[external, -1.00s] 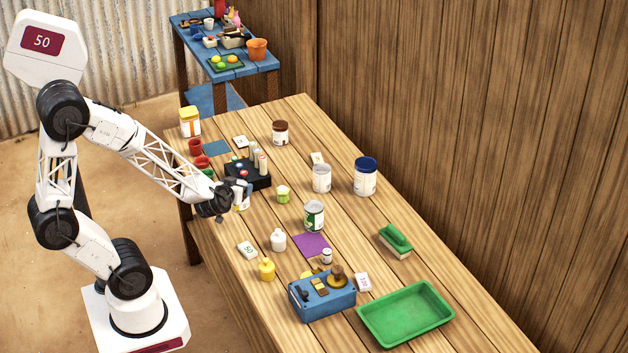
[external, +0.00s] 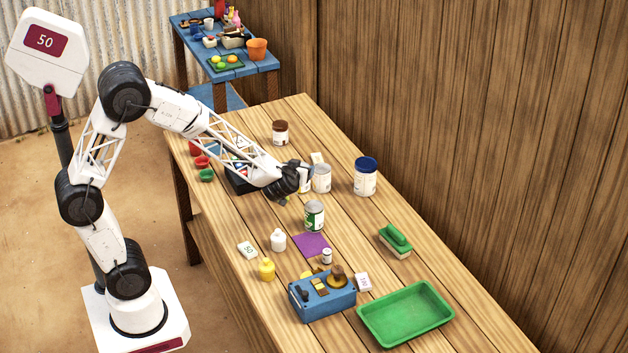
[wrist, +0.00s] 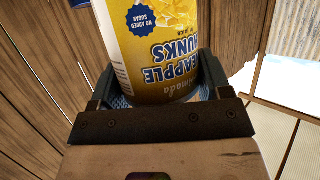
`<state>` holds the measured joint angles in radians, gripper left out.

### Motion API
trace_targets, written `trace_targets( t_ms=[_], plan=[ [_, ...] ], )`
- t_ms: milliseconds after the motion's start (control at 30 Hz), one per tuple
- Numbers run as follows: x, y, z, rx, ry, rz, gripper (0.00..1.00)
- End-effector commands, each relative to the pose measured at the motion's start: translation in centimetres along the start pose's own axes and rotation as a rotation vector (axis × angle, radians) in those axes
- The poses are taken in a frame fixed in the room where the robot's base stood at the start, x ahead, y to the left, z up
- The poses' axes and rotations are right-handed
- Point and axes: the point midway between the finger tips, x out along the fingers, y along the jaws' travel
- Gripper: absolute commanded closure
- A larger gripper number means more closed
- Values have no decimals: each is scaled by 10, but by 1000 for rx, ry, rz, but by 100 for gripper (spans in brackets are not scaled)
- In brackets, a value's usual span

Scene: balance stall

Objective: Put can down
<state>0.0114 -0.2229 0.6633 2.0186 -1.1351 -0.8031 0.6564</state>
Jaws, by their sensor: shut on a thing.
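A yellow and white pineapple chunks can (wrist: 165,50) fills the middle of the wrist view, its label upside down there. My gripper (wrist: 158,82) is shut on it, one dark finger on each side. In the external view my gripper (external: 294,180) is over the middle of the table, and a strip of the held can (external: 306,178) shows at its right. The can appears upright, close beside a pale can (external: 321,179). Whether its base touches the table is hidden. A green and white can (external: 314,216) stands nearer the front.
A large blue-lidded jar (external: 365,177) and a brown-lidded jar (external: 280,132) stand behind. A purple square (external: 311,245), a blue box (external: 322,297), a green tray (external: 405,314) and a green brush (external: 396,240) lie toward the front. Bare planks show right of the cans.

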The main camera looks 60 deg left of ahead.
Motion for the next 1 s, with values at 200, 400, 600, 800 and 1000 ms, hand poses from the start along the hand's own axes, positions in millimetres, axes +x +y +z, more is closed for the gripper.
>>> trace_targets(
  t_ms=[200,400,600,800,1000],
  plan=[
    [20,44,-7,-1,-2,-4,63],
    [36,84,-11,-5,-6,-9,63],
    [51,125,-12,-6,-12,-13,63],
    [64,166,-10,-8,-20,-18,63],
    [75,205,-6,-10,-27,-21,63]
  ],
)
